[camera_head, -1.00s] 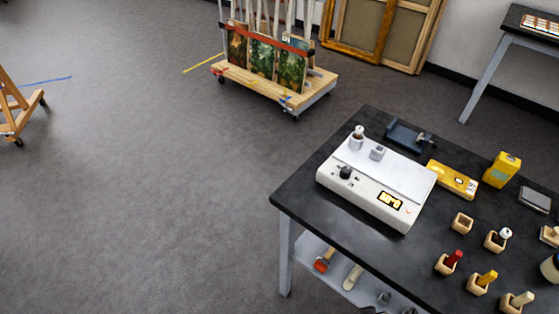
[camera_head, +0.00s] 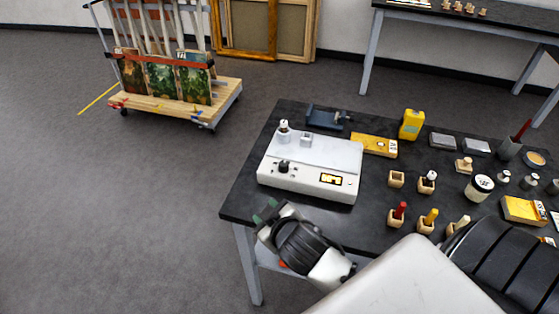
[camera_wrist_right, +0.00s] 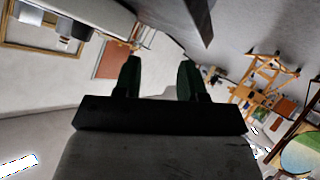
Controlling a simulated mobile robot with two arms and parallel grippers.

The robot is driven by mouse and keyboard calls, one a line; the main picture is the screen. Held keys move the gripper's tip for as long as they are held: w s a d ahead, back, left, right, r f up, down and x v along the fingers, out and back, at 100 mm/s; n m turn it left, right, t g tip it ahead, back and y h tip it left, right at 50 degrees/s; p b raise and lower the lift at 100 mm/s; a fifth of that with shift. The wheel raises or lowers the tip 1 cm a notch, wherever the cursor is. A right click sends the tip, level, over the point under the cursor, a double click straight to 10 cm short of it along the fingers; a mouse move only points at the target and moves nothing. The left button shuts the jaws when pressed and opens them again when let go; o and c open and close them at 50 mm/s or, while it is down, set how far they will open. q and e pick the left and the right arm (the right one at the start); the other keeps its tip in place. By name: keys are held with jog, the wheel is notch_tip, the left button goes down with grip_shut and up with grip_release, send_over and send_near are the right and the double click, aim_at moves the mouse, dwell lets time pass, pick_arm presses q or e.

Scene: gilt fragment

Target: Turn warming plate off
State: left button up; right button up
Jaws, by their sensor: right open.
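The warming plate (camera_head: 315,165) is a white box with a flat pale top, on the left part of the black table in the head view. My right gripper (camera_head: 265,211) is in front of the table's near left edge, apart from the plate and nearer to me than the knob. Its two dark green fingers are spread with nothing between them, as the right wrist view (camera_wrist_right: 159,76) also shows. My left gripper is in neither view.
A white-capped bottle (camera_head: 283,132) and a small grey block (camera_head: 306,139) stand on the plate's back left. A yellow box (camera_head: 374,145) lies right of it. Several wooden holders stand farther right.

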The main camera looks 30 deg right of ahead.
jog(key=w+a+r+n+t+y, duration=0.5)
jog(key=w+r+n+t, duration=0.25)
jog(key=r, duration=0.45)
jog(key=w+a+r+n+g+y, duration=0.25)
jog(key=a+r+n+y, duration=0.25)
jog(key=n+y, duration=0.5)
jog(key=n+g+h, duration=1.2)
jog(key=g+h, duration=0.1)
jog(key=g, duration=0.4)
send_near(284, 163)
jog(key=f, duration=0.3)
jog(key=f+p, duration=0.1)
jog(key=f, duration=0.2)
jog(key=f+p, duration=0.1)
jog(key=f, duration=0.2)
jog(key=shift+a+f, duration=0.2)
jog(key=shift+a, duration=0.2)
